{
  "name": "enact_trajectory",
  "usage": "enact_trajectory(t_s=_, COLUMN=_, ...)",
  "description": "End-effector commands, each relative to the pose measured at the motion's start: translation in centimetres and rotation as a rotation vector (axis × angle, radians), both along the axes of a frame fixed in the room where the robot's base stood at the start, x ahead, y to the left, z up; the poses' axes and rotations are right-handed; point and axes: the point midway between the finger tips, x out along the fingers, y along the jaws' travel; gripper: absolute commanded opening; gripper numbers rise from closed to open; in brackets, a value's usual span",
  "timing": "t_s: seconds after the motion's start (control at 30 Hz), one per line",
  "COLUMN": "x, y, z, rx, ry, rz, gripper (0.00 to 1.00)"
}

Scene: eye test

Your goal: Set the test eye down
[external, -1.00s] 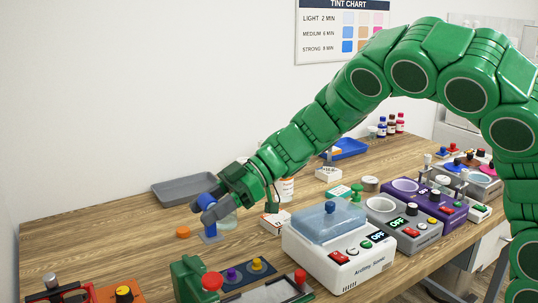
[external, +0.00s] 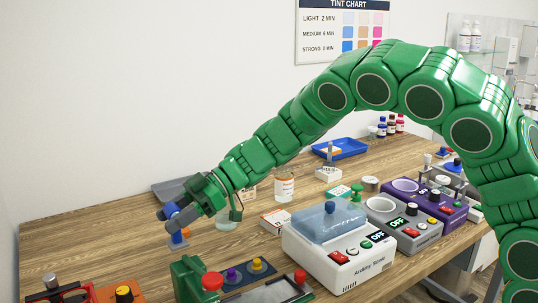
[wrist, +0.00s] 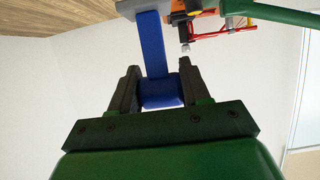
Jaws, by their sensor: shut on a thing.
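My gripper (external: 168,214) is at the left of the wooden table, its arm reaching in from the right. It is shut on a blue piece (external: 176,238), which seems to be the test eye. In the wrist view the blue piece (wrist: 151,45) is a narrow bar with a wider block between the two dark fingers of my gripper (wrist: 159,85). Its far end meets a grey part at the top edge. I cannot tell whether its lower end touches the table. An orange disc (external: 185,232) on the table is partly hidden behind it.
A glass beaker (external: 228,220) stands right of my gripper, and a grey tray (external: 170,187) lies behind it, partly covered. A green device (external: 190,277) and a red and orange device (external: 68,291) stand in front. Bare wood (external: 85,235) lies left.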

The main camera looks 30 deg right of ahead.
Motion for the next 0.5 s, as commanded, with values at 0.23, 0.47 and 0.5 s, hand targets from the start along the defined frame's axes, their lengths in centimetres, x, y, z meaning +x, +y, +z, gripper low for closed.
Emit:
enact_trajectory(t_s=0.23, x=1.8, y=1.2, z=-2.1, rx=0.0, ry=0.001, rz=0.0, gripper=0.11)
enact_trajectory(t_s=0.47, x=3.1, y=2.1, z=-4.1, rx=0.002, ry=0.002, rz=0.0, gripper=0.11)
enact_trajectory(t_s=0.5, x=3.4, y=2.3, z=-4.5, rx=0.002, ry=0.002, rz=0.0, gripper=0.11)
